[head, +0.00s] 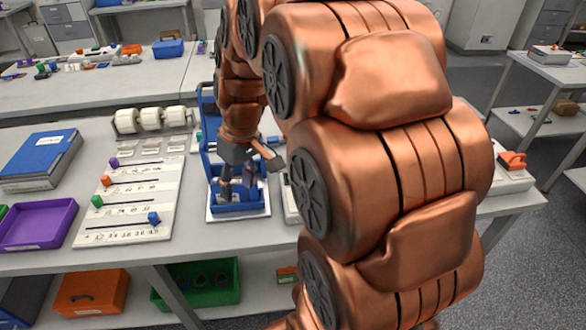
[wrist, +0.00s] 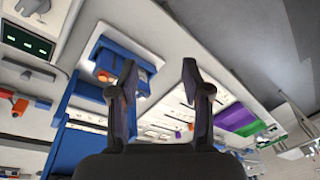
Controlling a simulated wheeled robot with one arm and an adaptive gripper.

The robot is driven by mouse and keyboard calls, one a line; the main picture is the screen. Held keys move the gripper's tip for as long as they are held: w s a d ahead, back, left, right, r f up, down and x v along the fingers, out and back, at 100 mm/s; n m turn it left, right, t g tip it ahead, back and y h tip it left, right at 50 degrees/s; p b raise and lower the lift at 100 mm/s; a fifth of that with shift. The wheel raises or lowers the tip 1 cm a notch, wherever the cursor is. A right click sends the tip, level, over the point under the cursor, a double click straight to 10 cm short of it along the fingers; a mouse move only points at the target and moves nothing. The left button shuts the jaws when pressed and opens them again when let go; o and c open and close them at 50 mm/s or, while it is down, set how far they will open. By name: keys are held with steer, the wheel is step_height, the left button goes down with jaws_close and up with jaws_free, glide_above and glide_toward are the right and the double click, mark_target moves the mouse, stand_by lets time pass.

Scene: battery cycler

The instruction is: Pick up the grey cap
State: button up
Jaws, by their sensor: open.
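My gripper (head: 238,184) is over the blue fixture (head: 240,202) on the bench in the head view, pointing down, with its fingers apart. In the wrist view, its two dark fingers (wrist: 160,70) are spread wide, with nothing between them. The blue fixture (wrist: 112,50) shows there behind and beside the left finger, which hides part of it. I cannot make out a grey cap for certain in either view.
A white board (head: 128,202) with coloured sliders lies left of the fixture. A purple tray (head: 38,225) and blue binders (head: 42,155) are farther left. White rolls (head: 150,120) stand behind. My copper arm hides much of the bench to the right.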

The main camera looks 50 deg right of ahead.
steer(key=w+d+f+n+t+h+b, duration=0.15)
steer(key=w+d+f+b, duration=0.25)
steer(key=d, duration=1)
steer(key=w+d+f+m+t+y+b, duration=0.1)
steer(key=w+d+f+t+b, duration=0.3)
steer(key=d, duration=1.1)
steer(key=shift+n+g+h, duration=0.25)
steer(key=shift+g, duration=0.6)
steer(key=shift+p+x, duration=1.55)
steer(key=shift+x, duration=2.65)
steer(key=shift+a, duration=0.1)
jaws_close()
steer(key=shift+r, duration=0.1)
